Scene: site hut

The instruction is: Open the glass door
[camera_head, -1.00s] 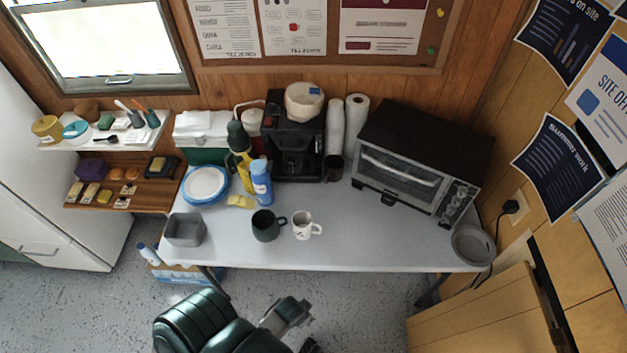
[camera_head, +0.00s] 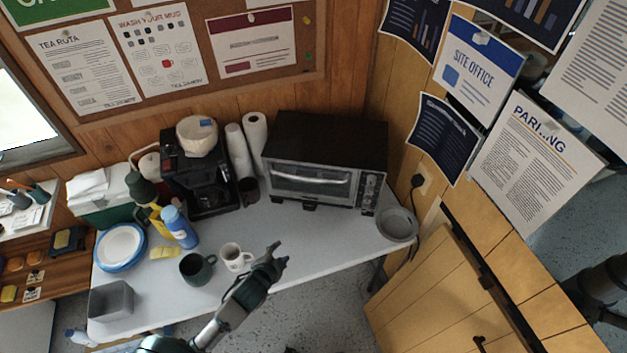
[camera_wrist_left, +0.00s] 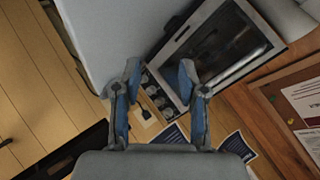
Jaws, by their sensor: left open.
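The glass door (camera_head: 308,188) is on the front of a black and silver toaster oven (camera_head: 325,135) at the back of the white table. It looks shut, with a pale handle bar (camera_head: 310,178) along its top. My left gripper (camera_head: 277,257) is open and empty, in front of the oven, and in the picture just right of the white mug. In the left wrist view, my open fingers (camera_wrist_left: 160,72) point toward the oven, with the glass door (camera_wrist_left: 228,50) tilted at upper right and the knobs beyond the fingertips. They look apart from the door. My right gripper is not seen.
A white mug (camera_head: 235,257) and a dark green mug (camera_head: 197,268) stand close to the left gripper. A coffee maker (camera_head: 200,170) and paper rolls (camera_head: 255,140) stand left of the oven. A grey bowl (camera_head: 397,224) is at its right.

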